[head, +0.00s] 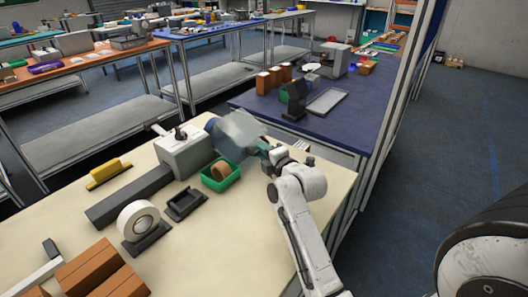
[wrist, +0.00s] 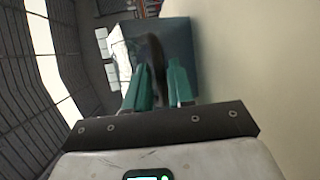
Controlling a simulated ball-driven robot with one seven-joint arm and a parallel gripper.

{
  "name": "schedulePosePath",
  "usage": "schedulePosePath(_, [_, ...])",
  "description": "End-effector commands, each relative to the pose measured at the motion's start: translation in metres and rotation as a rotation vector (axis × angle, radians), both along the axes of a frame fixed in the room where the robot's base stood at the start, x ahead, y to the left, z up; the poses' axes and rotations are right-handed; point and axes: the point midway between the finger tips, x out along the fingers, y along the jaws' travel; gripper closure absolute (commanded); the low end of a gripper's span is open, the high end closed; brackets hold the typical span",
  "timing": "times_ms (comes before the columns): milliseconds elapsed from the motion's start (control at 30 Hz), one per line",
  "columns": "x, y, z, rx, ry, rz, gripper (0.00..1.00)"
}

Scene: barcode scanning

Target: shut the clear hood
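The clear hood (head: 238,132) is a bluish see-through cover at the right end of a grey-white machine (head: 187,152) on the cream table. It stands raised and tilted over the table. My gripper (head: 266,151) is at the hood's right side, its teal fingers close to the hood's edge. In the wrist view the hood (wrist: 184,48) lies just beyond my gripper (wrist: 160,84). The two fingers are apart there, with a dark curved bar (wrist: 156,55) between them. I cannot tell whether they press on the bar.
A green bin (head: 220,177) with a brown roll sits below the hood. A black tray (head: 185,204), a white tape roll (head: 138,221) and a yellow object (head: 108,173) lie farther left. Brown boxes (head: 95,270) are at the front left. The table's right front is clear.

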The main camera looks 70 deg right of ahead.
Motion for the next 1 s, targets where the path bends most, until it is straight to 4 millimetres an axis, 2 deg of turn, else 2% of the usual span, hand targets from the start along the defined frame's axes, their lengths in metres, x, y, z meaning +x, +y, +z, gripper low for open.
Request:
schedulePosePath(200, [0.0002,0.0,0.0001,0.0,0.0,0.0,0.78])
schedulePosePath(433, [0.0,0.0001,0.0001,-0.001,-0.001,0.0,1.0])
schedulePosePath(1000, [0.0002,0.0002,0.0017,0.0,0.001,0.0,1.0])
